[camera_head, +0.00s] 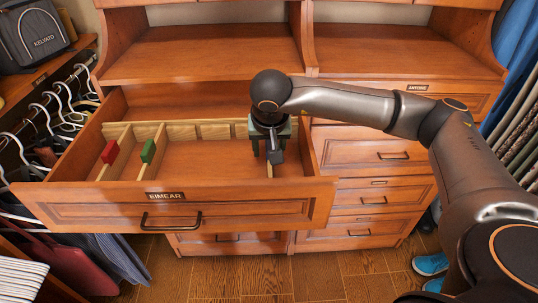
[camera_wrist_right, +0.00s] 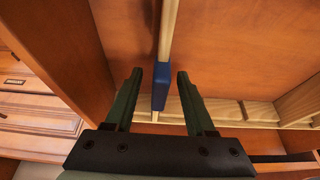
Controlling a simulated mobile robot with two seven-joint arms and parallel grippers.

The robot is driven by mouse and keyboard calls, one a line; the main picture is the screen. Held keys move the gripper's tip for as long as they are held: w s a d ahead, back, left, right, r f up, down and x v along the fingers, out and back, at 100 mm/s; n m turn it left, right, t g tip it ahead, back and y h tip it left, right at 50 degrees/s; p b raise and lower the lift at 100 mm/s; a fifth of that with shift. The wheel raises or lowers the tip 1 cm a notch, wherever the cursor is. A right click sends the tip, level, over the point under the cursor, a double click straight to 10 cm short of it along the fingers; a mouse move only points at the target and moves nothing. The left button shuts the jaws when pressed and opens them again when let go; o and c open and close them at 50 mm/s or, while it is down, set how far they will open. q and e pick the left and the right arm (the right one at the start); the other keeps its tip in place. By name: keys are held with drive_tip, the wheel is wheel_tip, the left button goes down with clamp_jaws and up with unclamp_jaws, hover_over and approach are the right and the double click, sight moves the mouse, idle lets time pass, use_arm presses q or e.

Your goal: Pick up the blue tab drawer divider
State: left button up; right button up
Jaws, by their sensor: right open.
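The blue tab (camera_wrist_right: 161,88) sits on a thin pale wooden divider (camera_wrist_right: 168,30) in the right wrist view. My right gripper (camera_wrist_right: 160,74) is open, with one finger on each side of the tab and a gap on both sides. In the head view the right gripper (camera_head: 270,150) points down into the right part of the open drawer (camera_head: 210,170) and hides the blue tab. Only a small piece of its divider (camera_head: 269,171) shows below the gripper. My left gripper is not in view.
Dividers with a red tab (camera_head: 110,152) and a green tab (camera_head: 148,151) stand in the drawer's left part. A slotted wooden rail (camera_head: 182,131) runs along the drawer's back. The drawer's right wall (camera_head: 307,150) is close to my gripper. Hangers (camera_head: 62,100) hang at left.

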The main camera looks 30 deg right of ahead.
drive_tip(key=shift+x, duration=1)
drive_tip(key=shift+c, duration=0.2)
clamp_jaws()
drive_tip(key=shift+r, duration=0.1)
